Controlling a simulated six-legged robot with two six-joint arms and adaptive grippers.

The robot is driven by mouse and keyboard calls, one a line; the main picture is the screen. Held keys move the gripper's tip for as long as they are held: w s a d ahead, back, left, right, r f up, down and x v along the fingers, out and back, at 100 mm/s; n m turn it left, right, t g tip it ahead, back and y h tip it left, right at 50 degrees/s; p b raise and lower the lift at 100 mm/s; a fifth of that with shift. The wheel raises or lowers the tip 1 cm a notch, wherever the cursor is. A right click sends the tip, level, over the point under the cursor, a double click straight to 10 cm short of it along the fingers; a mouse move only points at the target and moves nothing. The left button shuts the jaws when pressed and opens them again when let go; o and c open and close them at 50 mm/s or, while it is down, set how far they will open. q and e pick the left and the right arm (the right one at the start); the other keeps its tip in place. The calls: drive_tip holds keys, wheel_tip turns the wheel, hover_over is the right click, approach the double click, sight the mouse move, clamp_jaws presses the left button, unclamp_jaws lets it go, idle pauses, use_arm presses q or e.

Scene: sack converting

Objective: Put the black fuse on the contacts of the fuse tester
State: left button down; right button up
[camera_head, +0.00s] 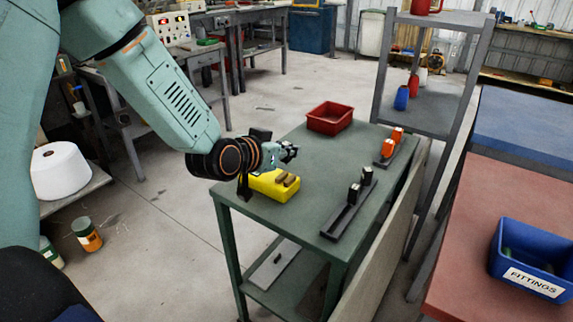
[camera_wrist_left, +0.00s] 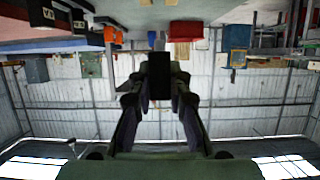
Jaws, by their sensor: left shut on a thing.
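My left gripper (camera_head: 289,152) is above the left part of the green table, over the far side of the yellow block. It is shut on a small dark thing, which looks like the black fuse (camera_wrist_left: 158,42), at the fingertips in the left wrist view. The fuse is too small to make out clearly in the head view. A long dark base with two upright black-and-white clips (camera_head: 349,209), which looks like the fuse tester, lies near the table's right front corner, apart from the gripper. A similar base with orange blocks (camera_head: 388,149) lies farther back. My right gripper is not in view.
The yellow block (camera_head: 268,190) with brown pieces on it sits at the left of the green table (camera_head: 300,222). A red bin (camera_head: 330,118) stands at its back. A grey shelf rack and a blue FITTINGS bin (camera_head: 510,232) are to the right. The table's middle is clear.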

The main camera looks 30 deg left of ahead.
sight(286, 164)
use_arm(q)
drive_tip(key=shift+s+f+b, duration=0.25)
drive_tip(key=shift+f+b, duration=0.15)
drive_tip(key=shift+f, duration=0.85)
drive_tip(key=shift+w+f, duration=0.1)
drive_tip(key=shift+f, duration=0.3)
drive_tip(key=shift+w, duration=0.25)
drive_tip(key=shift+s+f, duration=0.1)
drive_tip(key=shift+s, duration=0.2)
drive_tip(key=shift+w+f+b, duration=0.2)
drive_tip(key=shift+f+b, duration=0.2)
drive_tip(key=shift+f, duration=0.1)
drive_tip(key=c, duration=1.7)
unclamp_jaws()
drive_tip(key=o, duration=0.4)
drive_tip(key=shift+s+r, duration=0.15)
